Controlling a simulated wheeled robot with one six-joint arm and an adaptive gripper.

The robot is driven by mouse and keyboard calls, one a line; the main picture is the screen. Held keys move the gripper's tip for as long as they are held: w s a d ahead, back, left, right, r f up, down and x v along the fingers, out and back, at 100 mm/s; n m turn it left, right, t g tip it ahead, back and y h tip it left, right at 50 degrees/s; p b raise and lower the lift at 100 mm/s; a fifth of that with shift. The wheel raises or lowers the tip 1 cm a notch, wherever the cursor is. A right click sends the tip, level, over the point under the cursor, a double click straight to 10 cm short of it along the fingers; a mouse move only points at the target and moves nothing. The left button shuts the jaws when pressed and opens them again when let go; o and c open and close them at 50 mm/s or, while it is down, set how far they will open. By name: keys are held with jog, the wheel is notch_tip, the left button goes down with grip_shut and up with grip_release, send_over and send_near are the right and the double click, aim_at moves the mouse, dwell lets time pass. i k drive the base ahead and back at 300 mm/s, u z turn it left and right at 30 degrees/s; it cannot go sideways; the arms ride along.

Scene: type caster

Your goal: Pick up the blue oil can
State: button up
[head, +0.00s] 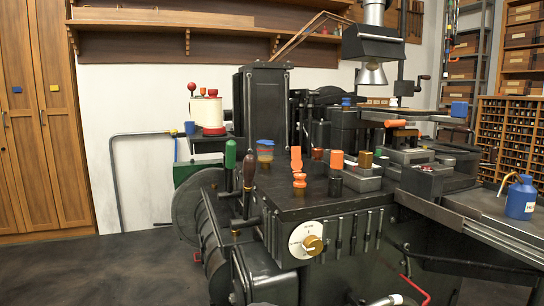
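The blue oil can (521,198) stands upright at the far right of the head view, on the grey metal side table (470,203) of the machine. It has a thin yellow-orange spout curving up and to the left, and a white label partly seen on its front. Nothing touches it from above. My gripper does not show in this view, so its state and its distance from the can cannot be seen.
A large black casting machine (300,206) fills the middle, with levers, orange knobs and a dial (306,240). A metal rail runs along the side table's front edge. Shelves and a drawer cabinet (508,140) stand behind. Open floor (80,270) lies at left.

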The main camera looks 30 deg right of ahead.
aim_at(521, 202)
jog(key=u, duration=1.15)
jog(key=i, duration=1.55)
jog(key=z, duration=3.65)
